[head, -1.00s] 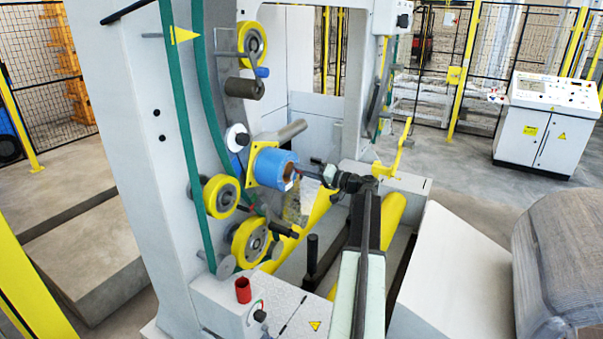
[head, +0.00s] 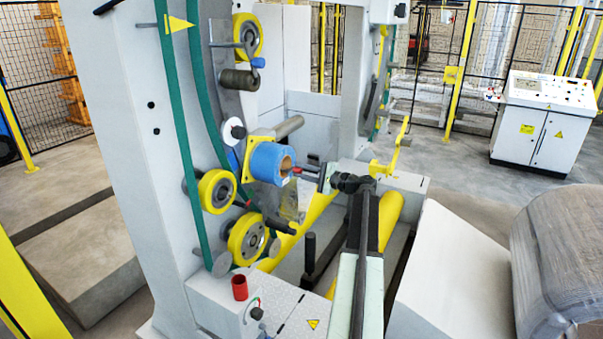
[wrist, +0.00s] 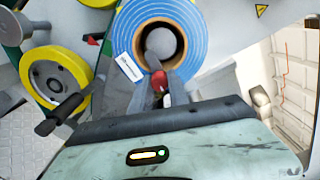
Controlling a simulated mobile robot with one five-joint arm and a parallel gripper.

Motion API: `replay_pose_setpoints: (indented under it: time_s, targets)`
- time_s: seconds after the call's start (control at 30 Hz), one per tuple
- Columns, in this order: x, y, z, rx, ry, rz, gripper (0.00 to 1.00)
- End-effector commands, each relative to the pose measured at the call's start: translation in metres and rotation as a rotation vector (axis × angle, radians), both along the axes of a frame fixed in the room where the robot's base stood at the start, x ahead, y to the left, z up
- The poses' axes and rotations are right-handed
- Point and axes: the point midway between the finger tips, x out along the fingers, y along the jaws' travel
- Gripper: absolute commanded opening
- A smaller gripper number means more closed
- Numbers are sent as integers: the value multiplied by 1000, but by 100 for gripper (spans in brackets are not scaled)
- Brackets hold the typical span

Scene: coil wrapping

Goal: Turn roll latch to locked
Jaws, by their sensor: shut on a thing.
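The blue roll (head: 266,162) with its brown cardboard core sits on the machine's spindle, against a yellow plate. It also fills the top middle of the wrist view (wrist: 125,45), with a white label on its face. The roll latch (wrist: 159,82) shows as a small red tip in front of the core's lower edge. My gripper (wrist: 163,92) is shut on this red tip, its grey fingers on either side. In the head view the red latch tip (head: 297,170) is small, just right of the core. The latch's angle is hard to tell.
Yellow rollers (head: 217,191) and a black-handled lever (head: 280,227) are close below the roll. A yellow bracket (head: 396,150) stands to the right of my arm. A wrapped coil (head: 560,250) lies far right, and a control cabinet (head: 541,125) stands behind.

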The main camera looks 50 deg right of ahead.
Motion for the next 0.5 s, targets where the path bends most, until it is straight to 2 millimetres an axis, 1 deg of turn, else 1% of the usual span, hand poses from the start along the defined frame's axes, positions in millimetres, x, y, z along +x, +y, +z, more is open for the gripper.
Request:
replay_pose_setpoints:
  time_s: [0.03,0.2,0.5]
  targets:
    - [-1,1,-5,35,13,1,0]
    - [-1,2,-9,166,45,1,0]
    - [-1,5,-13,326,84,2,0]
